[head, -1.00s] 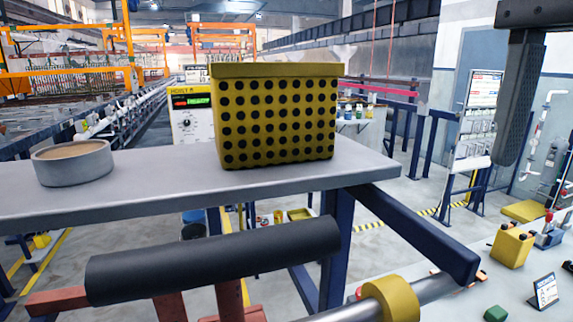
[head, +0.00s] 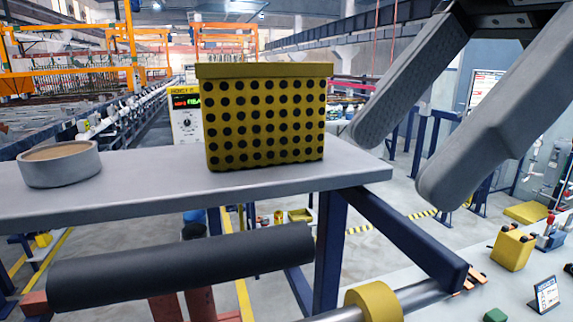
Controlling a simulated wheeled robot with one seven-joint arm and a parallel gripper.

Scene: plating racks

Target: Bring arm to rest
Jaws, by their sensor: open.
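My gripper (head: 395,160) shows at the upper right of the head view. Its two long grey fingers reach down and to the left, spread well apart with nothing between them. It is open and empty, in the air to the right of the grey table (head: 130,205). The fingers overlap part of the background and come near the table's right end in the picture. The rest of my arm is out of view.
A yellow perforated crate (head: 266,120) and a grey round tub (head: 60,165) stand on the table. A black roller (head: 180,265) and a yellow ring (head: 374,301) on a metal bar are in front. A lower surface at right holds a yellow canister (head: 511,247) and a small sign (head: 546,293).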

